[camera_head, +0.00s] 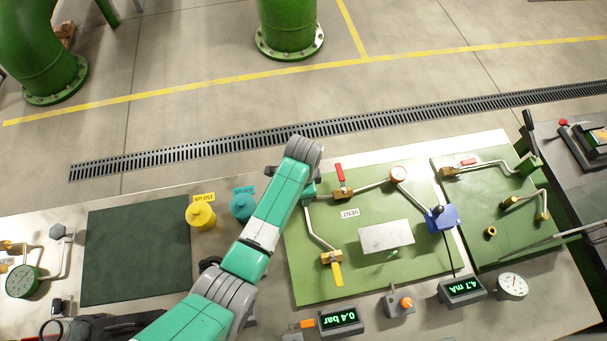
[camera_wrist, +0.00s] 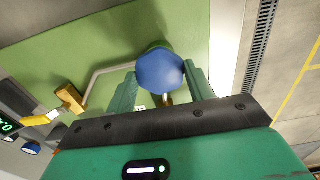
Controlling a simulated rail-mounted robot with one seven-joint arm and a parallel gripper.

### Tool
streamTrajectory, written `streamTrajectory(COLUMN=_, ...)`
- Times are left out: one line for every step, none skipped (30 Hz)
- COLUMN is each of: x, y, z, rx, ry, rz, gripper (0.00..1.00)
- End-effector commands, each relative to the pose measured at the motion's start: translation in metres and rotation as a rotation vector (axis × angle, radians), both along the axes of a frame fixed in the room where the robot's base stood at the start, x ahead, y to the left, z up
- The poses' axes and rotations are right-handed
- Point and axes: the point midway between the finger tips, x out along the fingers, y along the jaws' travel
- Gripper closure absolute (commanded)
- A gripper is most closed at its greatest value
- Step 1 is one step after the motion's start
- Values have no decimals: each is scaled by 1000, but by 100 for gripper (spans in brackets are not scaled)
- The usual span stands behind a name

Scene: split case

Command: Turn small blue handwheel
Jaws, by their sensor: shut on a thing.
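The small blue handwheel (camera_wrist: 160,70) shows in the wrist view as a round blue cap at the corner of a pipe over the green panel. My gripper (camera_wrist: 161,88) has one finger on each side of it and is shut on it. In the head view my gripper (camera_head: 309,190) is at the upper left corner of the green panel (camera_head: 305,275). The wheel itself is hidden there behind my arm.
On the panel are a red-handled valve (camera_head: 340,180), a yellow-handled valve (camera_head: 334,268), a gauge (camera_head: 398,174) and a blue box (camera_head: 440,218). A dark mat (camera_head: 135,250) lies bare further left.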

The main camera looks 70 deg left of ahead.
Motion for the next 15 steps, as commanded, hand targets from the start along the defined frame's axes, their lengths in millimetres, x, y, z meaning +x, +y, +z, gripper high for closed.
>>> streamTrajectory(x=1, y=-1, z=4, rx=-1, ry=0, rz=40, gripper=70)
streamTrajectory(x=1, y=-1, z=4, rx=-1, ry=0, rz=68, gripper=70)
streamTrajectory(x=1, y=-1, z=4, rx=-2, ry=0, rz=107, gripper=70)
streamTrajectory(x=1, y=-1, z=4, rx=-2, ry=0, rz=136, gripper=70)
streamTrajectory(x=1, y=-1, z=4, rx=-2, ry=0, rz=164, gripper=70)
streamTrajectory(x=1, y=0, z=3, rx=-1, ry=-1, rz=203, gripper=70)
streamTrajectory(x=1, y=0, z=3, rx=-1, ry=0, rz=231, gripper=70)
streamTrajectory(x=1, y=-1, z=3, rx=-1, ry=0, rz=259, gripper=70)
streamTrajectory(x=1, y=-1, z=3, rx=-1, ry=0, rz=297, gripper=70)
streamTrajectory(x=1, y=-1, z=3, rx=-1, ry=0, rz=326, gripper=70)
streamTrajectory(x=1, y=0, z=3, rx=-1, ry=0, rz=355, gripper=70)
streamTrajectory(x=1, y=-1, z=3, rx=-1, ry=-1, rz=393, gripper=70)
streamTrajectory(x=1, y=-1, z=3, rx=-1, ry=-1, rz=421, gripper=70)
streamTrajectory(x=1, y=0, z=3, rx=-1, ry=-1, rz=450, gripper=70)
streamTrajectory(x=1, y=0, z=3, rx=0, ry=-1, rz=488, gripper=70)
